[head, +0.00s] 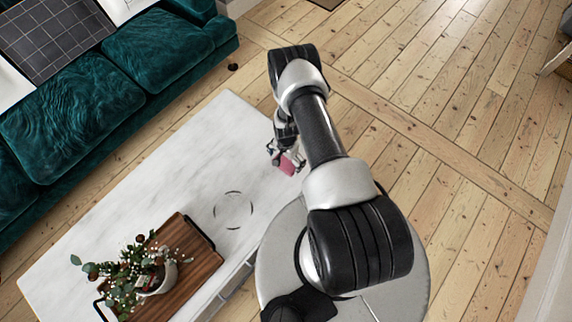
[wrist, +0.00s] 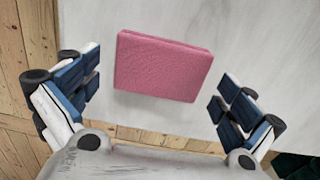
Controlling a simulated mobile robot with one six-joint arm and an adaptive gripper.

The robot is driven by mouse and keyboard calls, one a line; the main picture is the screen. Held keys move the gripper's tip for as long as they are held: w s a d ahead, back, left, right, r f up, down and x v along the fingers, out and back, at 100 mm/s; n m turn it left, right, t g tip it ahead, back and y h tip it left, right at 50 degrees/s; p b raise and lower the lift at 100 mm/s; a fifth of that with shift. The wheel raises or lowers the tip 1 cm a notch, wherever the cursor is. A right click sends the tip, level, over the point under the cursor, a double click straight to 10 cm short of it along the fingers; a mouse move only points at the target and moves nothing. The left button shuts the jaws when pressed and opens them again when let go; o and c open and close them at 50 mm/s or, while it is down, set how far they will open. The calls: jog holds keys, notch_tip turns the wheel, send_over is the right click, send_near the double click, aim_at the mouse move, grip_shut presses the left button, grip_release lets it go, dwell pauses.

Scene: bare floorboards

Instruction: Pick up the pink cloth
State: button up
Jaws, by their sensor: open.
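The pink cloth (wrist: 163,68) is a folded, textured rectangle lying on the white marble-look table near its edge. In the head view the cloth (head: 287,165) shows small beneath my arm, partly hidden by my gripper (head: 279,152). In the wrist view my gripper (wrist: 155,105) is open, with its two blue-padded fingers apart on either side of the cloth. The cloth lies between and slightly beyond the fingers. I see no finger touching it, and I cannot tell the exact height above it.
The white table (head: 150,180) holds a wooden tray (head: 190,262) with a potted flowering plant (head: 140,270) at its near end. A teal sofa (head: 90,90) runs along the table's far side. Bare floorboards lie open to the right.

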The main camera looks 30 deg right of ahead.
aim_at(286, 162)
notch_tip(286, 162, down, 2)
jog(key=shift+r, duration=0.1)
jog(key=c, duration=0.8)
jog(key=shift+r, duration=0.15)
jog(key=shift+c, duration=0.2)
notch_tip(286, 162, up, 20)
jog(key=p, duration=0.6)
